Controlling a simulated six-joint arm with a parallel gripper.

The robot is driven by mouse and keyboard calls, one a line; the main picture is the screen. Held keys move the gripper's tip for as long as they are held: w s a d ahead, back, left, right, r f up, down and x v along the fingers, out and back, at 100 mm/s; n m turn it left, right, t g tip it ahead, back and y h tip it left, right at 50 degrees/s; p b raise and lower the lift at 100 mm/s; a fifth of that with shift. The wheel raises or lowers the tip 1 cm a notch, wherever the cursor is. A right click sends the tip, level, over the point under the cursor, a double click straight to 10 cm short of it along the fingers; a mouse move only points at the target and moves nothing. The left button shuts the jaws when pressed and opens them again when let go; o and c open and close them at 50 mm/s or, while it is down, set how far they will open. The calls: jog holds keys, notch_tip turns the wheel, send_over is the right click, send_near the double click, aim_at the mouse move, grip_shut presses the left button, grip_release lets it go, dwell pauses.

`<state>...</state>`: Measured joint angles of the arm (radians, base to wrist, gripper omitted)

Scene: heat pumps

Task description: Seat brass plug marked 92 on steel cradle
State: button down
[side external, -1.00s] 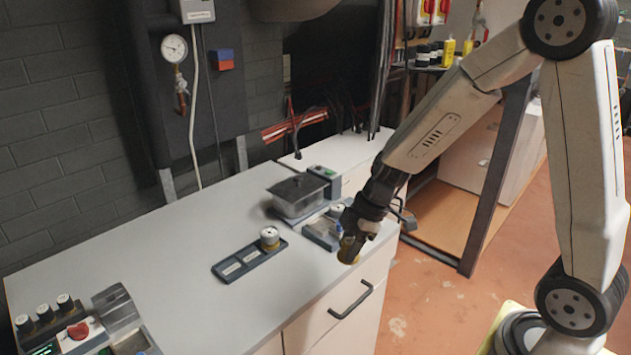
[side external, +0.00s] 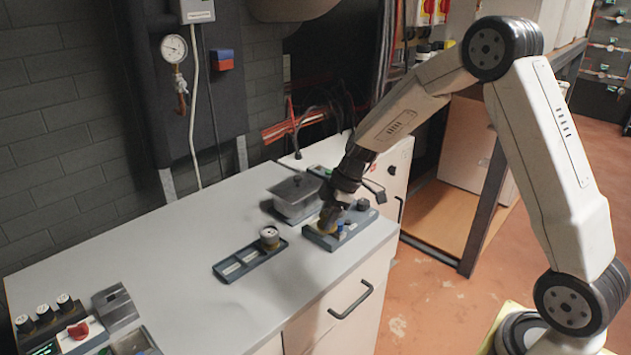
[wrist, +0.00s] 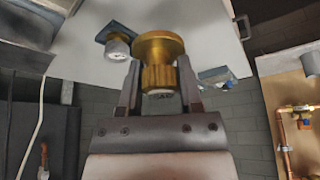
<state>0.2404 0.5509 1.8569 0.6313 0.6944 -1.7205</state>
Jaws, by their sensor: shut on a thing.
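My gripper (side external: 333,205) is shut on a brass plug (wrist: 158,62). In the wrist view the plug has a wide round flange and a ribbed body between the two fingers. No number can be read on it. In the side view the gripper points down over the grey fixture (side external: 322,241) with a blue part, at the bench's right end. The fixture also shows in the wrist view (wrist: 216,82). The gripper hides much of it, so I cannot make out the steel cradle or tell whether the plug touches it.
A dark tray (side external: 236,268) with label strips holds a white-topped brass piece (side external: 269,236) left of the fixture. A clear-lidded box (side external: 297,197) stands close behind the gripper. A control unit (side external: 78,335) sits at the near left.

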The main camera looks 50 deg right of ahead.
jog(key=w+d, duration=0.2)
jog(key=w+d+f, duration=0.1)
jog(key=w+d, duration=0.1)
jog(key=w, duration=0.1)
jog(key=w+d+f, duration=0.1)
jog(key=w+d, duration=0.1)
jog(key=shift+w+d+f, duration=0.2)
jog(key=shift+w+d, duration=0.2)
jog(key=shift+w+d+f, duration=0.2)
jog(key=shift+w+d, duration=0.3)
jog(key=shift+d, duration=0.1)
jog(key=shift+f, duration=0.2)
jog(key=shift+f, duration=1.85)
jog(key=shift+f, duration=0.8)
dwell(0.6)
jog(key=shift+c, duration=0.9)
grip_release()
